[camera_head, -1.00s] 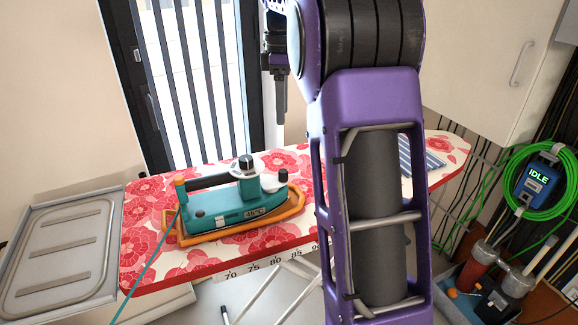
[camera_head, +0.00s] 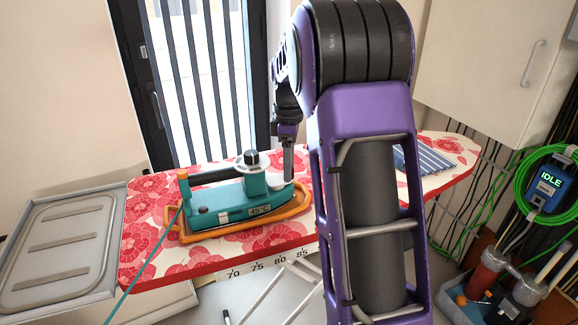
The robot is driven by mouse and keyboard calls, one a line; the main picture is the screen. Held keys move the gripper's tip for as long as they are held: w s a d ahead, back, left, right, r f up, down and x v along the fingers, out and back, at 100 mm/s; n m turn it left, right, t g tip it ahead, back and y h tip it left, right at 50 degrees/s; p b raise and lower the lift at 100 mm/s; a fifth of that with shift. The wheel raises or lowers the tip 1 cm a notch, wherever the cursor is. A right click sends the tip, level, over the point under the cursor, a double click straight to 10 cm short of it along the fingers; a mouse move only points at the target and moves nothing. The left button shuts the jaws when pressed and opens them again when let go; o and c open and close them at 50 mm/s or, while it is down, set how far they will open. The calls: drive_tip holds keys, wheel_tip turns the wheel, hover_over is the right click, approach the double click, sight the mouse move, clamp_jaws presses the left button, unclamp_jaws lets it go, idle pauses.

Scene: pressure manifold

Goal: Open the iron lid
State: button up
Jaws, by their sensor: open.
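The teal iron (camera_head: 232,203) sits in an orange-rimmed tray (camera_head: 190,236) on the floral ironing board. It has a dark handle, a display reading about 45°C and a black-topped knob (camera_head: 251,158) on its upright post. A pale round piece (camera_head: 279,189) is at its right end; I cannot tell which part is the lid. My gripper (camera_head: 288,178) points down over this right end, its grey finger in front of or just above the pale piece. Only one finger shows clearly, and contact cannot be told. The jaws are open with nothing visible held.
The red-and-white floral board (camera_head: 150,268) bears the iron and a striped blue cloth (camera_head: 425,160). A teal cord hangs off its left side. A metal panel (camera_head: 50,245) stands at left. A green hose with an IDLE unit (camera_head: 545,185) hangs at right.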

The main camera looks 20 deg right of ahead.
drive_tip(key=shift+c, duration=0.4)
clamp_jaws()
